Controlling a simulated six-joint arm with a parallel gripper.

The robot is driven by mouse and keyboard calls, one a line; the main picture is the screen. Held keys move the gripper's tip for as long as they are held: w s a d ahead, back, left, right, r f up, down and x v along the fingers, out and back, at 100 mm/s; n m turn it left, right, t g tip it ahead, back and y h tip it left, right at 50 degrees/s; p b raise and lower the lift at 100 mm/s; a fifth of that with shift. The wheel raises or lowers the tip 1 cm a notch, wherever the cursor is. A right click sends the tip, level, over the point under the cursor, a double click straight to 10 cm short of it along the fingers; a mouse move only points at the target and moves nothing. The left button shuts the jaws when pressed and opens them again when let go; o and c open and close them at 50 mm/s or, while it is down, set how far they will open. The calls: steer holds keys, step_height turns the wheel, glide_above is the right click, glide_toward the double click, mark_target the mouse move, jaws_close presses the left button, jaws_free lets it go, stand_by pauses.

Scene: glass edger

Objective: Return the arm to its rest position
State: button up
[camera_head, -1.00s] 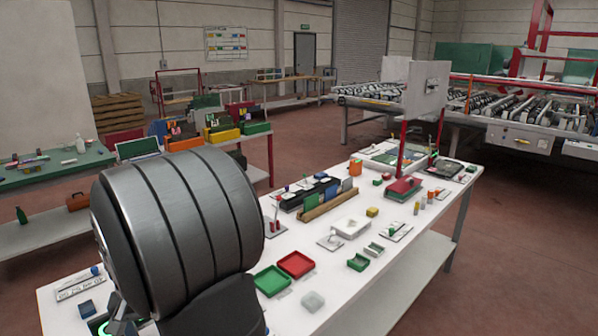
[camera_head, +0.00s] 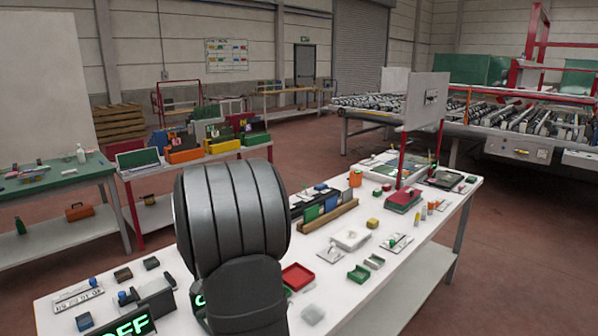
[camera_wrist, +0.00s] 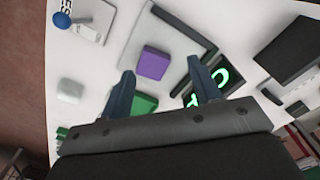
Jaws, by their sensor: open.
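My gripper (camera_wrist: 160,90) shows in the wrist view with its two dark blue fingers spread apart. It is open, with nothing held between the fingers. Below it lies the white tabletop, with a purple block (camera_wrist: 153,63) and a green piece (camera_wrist: 144,103) near the left finger. A dark display with glowing green characters (camera_wrist: 218,78) lies by the right finger. In the head view my dark grey arm covers the near middle of the table, and the gripper is hidden there.
The white table (camera_head: 420,238) carries a red tray (camera_head: 297,276), a green tray (camera_head: 359,273), a white tray (camera_head: 351,238) and a wooden rack (camera_head: 328,216). A lit display (camera_head: 131,325) stands at the near left. A green-topped bench (camera_head: 60,174) stands at the far left.

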steer(key=w+d+m, duration=0.1)
steer(key=w+d, duration=0.4)
steer(key=d, duration=0.3)
steer(key=shift+d+f+m, duration=0.3)
steer(key=shift+f+m, duration=0.1)
steer(key=shift+w, duration=0.1)
steer(key=o, duration=0.9)
steer(key=shift+o, duration=0.2)
steer(key=s+a+r+m, duration=0.3)
steer(key=s+a+r, duration=0.2)
steer(key=s+r, duration=0.5)
steer(key=shift+s+m, duration=0.4)
steer(key=shift+s, duration=0.85)
steer(key=s+r+m, duration=0.4)
steer(key=s+r, duration=0.1)
steer(key=s, duration=0.7)
step_height(320, 180, down, 10)
steer(key=a, duration=0.1)
steer(key=shift+w+f, duration=0.25)
step_height(320, 180, up, 10)
steer(key=shift+s+d, duration=0.15)
steer(key=shift+s, duration=0.05)
